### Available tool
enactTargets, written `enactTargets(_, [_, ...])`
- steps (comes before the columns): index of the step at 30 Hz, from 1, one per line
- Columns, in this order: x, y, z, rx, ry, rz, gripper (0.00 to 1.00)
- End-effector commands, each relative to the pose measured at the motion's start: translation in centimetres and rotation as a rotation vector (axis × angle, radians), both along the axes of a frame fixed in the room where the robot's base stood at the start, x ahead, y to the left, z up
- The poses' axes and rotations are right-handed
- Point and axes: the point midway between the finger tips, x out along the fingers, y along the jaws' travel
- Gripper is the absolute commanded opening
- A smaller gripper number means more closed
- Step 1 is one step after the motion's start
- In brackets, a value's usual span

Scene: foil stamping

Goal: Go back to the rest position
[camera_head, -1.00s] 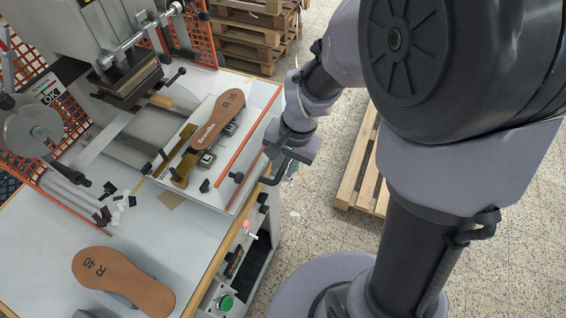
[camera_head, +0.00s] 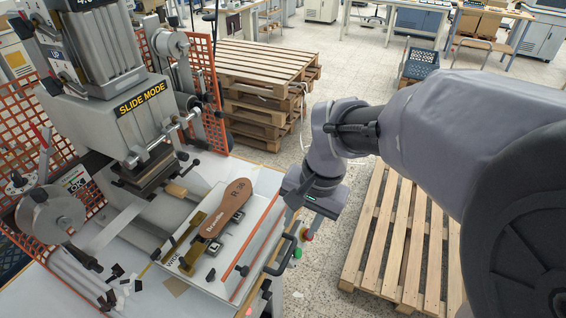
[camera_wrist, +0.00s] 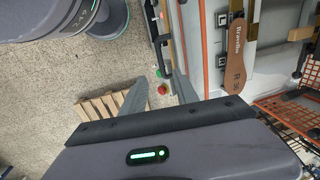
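My gripper (camera_wrist: 160,77) is open and empty, its two grey fingers apart in the wrist view. In the head view my gripper (camera_head: 312,196) hangs at the right edge of the press table, beside a black handle; its fingertips are hard to make out there. The sole also shows in the wrist view (camera_wrist: 236,55), apart from the fingers.
The stamping press (camera_head: 118,90) stands at the left with orange mesh guards (camera_head: 75,110). Stacked pallets (camera_head: 262,75) stand behind my gripper; a low pallet (camera_head: 400,245) lies to the right. A blue crate (camera_head: 421,63) is farther back. Speckled floor lies between them.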

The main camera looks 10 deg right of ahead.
Motion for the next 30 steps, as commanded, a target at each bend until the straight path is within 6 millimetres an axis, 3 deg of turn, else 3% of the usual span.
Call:
enactTargets(4, [-0.2,-0.2,1.3,-0.001,0.001,-0.001,0.36])
enactTargets(14, [-0.6,0.0,1.0,-0.002,-0.02,0.01,0.36])
enactTargets(21, [-8.2,2.2,-4.2,-0.034,-0.316,0.162,0.36])
enactTargets(24, [-10.4,2.7,-5.7,-0.049,-0.404,0.209,0.36])
enactTargets(30, [-11.3,2.9,-5.6,-0.056,-0.445,0.23,0.36])
